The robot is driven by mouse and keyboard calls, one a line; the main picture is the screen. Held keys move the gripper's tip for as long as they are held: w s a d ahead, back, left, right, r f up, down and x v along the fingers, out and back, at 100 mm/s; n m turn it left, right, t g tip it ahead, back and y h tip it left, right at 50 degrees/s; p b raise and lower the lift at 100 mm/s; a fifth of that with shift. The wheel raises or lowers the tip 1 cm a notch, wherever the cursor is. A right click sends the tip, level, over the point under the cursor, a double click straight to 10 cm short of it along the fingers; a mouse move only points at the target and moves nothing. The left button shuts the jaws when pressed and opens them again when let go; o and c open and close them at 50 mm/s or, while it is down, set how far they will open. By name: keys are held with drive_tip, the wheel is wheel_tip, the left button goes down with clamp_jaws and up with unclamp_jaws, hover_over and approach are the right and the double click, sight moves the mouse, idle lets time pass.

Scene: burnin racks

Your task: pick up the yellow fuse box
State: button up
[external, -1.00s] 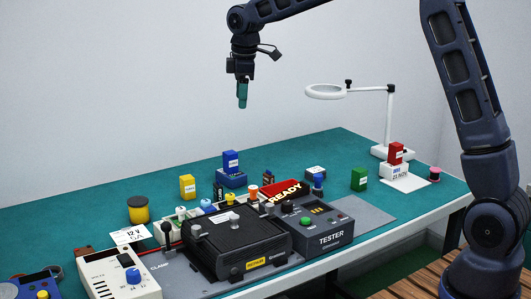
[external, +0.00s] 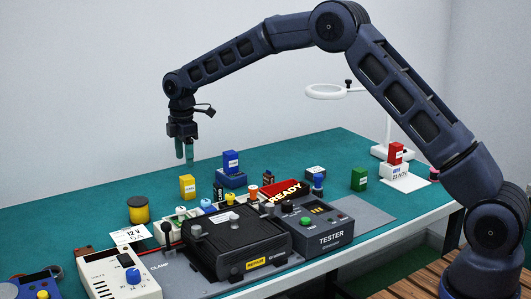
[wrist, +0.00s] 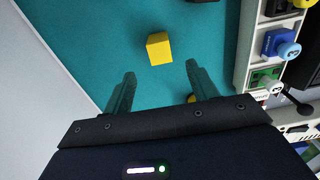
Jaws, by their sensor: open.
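The yellow fuse box (external: 187,186) stands upright on the green mat, left of the blue box. In the wrist view the yellow fuse box (wrist: 159,48) lies ahead of the fingertips, roughly in line with the gap between them. My gripper (external: 185,158) points down above the yellow fuse box, with a gap between its fingertips and the box top. In the wrist view my gripper (wrist: 160,70) is open, its two green fingers wide apart with nothing between them.
A blue box (external: 231,161) on a blue base stands right of the yellow box. A yellow spool (external: 138,209) stands to the left. In front are a row of coloured knobs, a black clamp unit (external: 235,238) and the tester (external: 322,232). Mat behind the yellow box is bare.

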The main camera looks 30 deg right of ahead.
sight(187, 177)
drive_tip(key=shift+d+f, duration=0.15)
drive_tip(key=shift+f, duration=4.65)
drive_tip(key=c, duration=1.1)
